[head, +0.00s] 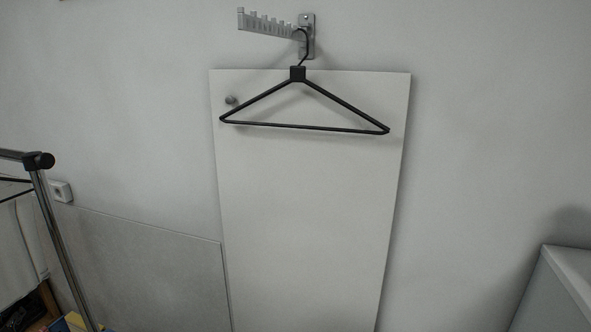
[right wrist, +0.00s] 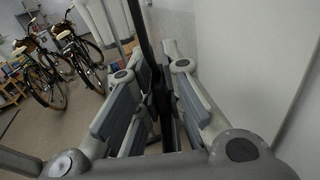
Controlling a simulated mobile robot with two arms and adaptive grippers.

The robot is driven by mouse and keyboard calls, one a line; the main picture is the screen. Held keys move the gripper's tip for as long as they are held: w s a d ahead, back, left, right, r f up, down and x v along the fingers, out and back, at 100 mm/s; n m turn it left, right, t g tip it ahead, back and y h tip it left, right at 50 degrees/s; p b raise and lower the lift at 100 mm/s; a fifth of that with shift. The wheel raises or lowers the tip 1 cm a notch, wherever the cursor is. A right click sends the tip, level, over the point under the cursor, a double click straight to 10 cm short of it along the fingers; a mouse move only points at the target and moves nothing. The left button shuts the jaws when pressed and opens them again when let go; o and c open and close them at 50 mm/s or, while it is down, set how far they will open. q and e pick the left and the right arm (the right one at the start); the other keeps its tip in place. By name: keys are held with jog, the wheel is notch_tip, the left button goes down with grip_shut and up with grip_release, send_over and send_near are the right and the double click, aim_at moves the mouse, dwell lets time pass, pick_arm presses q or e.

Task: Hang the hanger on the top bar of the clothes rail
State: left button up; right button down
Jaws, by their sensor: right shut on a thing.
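A black hanger (head: 305,127) hangs by its hook from a grey wall bracket (head: 268,25) in the head view, with no gripper near it. Part of the clothes rail (head: 60,235) shows at the left edge, with a metal post and a black corner joint where a bar meets it. My right gripper (right wrist: 157,70) shows in the right wrist view. Its jaws are closed on a long dark bar-like thing (right wrist: 141,28) that runs between the fingers. Whether this is part of a hanger cannot be told. My left gripper is in neither view.
A tall white panel (head: 310,220) is behind the hanger, and a lower grey panel (head: 150,265) stands to its left. A pale box-like corner (head: 560,290) is at lower right.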

jog(key=s+m+t+h, duration=0.1)
jog(key=m+t+h, duration=0.1)
jog(key=m+h, duration=0.1)
jog(key=s+f+m+t+h, duration=0.1)
jog(key=s+m+t+h, duration=0.1)
jog(key=m+h, duration=0.2)
jog(key=s+f+m+t+h, duration=0.1)
jog(key=s+m+t+h, duration=0.1)
jog(key=h, duration=0.5)
jog(key=shift+d+f+m+t, duration=0.1)
jog(key=shift+d+m+t, duration=0.15)
jog(key=shift+m+t, duration=0.45)
jog(key=shift+w, duration=0.1)
jog(key=shift+a, duration=0.15)
